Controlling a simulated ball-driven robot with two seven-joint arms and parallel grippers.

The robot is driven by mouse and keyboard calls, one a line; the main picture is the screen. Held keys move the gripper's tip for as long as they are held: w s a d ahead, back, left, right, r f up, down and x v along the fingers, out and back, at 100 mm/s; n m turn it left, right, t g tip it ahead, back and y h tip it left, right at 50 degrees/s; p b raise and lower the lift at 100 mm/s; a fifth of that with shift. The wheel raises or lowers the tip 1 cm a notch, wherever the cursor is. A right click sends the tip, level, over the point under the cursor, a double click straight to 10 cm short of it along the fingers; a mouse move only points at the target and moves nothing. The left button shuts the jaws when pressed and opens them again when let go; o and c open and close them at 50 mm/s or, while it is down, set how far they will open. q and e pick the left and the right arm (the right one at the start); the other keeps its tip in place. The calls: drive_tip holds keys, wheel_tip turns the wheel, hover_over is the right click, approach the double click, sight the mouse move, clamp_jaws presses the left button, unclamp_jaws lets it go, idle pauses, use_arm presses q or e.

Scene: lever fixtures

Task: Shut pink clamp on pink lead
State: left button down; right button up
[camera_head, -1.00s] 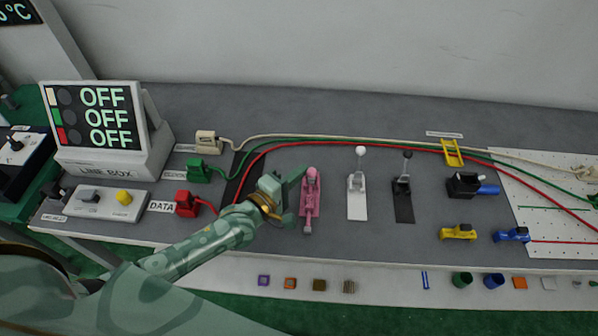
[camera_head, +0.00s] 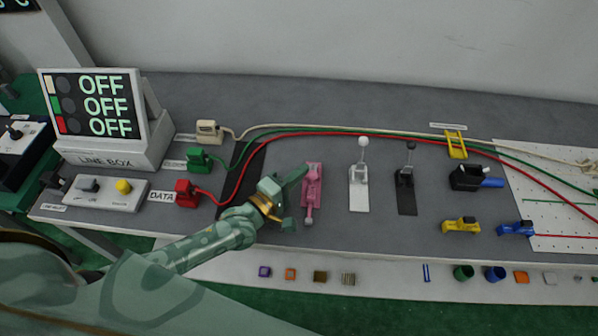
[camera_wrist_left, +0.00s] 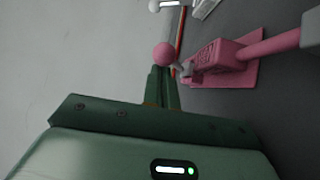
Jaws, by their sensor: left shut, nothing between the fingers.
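The pink clamp (camera_head: 313,187) stands on the grey bench, left of the white clamp. Its pink arm points toward the bench's front edge and ends in a greyish tip. It also shows in the left wrist view (camera_wrist_left: 222,60), where a pink knob (camera_wrist_left: 165,54) sits right at the fingertips. My left gripper (camera_head: 303,170) is shut and empty, its fingertips at the clamp's far end. I cannot tell whether they touch the knob. No lead that is clearly pink shows; a red lead (camera_head: 345,134) runs behind the clamp. My right gripper is not in view.
The white clamp (camera_head: 359,194) and black clamp (camera_head: 406,196) stand to the right, levers up. Green and cream leads run along the back. The line box (camera_head: 108,160), reading OFF on several lines, and a switch panel (camera_head: 105,193) stand at the left.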

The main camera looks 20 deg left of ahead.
use_arm(q)
drive_tip(key=shift+s, duration=0.1)
drive_tip(key=p+v, duration=0.1)
drive_tip(key=v, duration=1.5)
drive_tip(key=shift+s+p, duration=0.1)
drive_tip(key=shift+p, duration=0.25)
drive_tip(key=shift+f, duration=0.1)
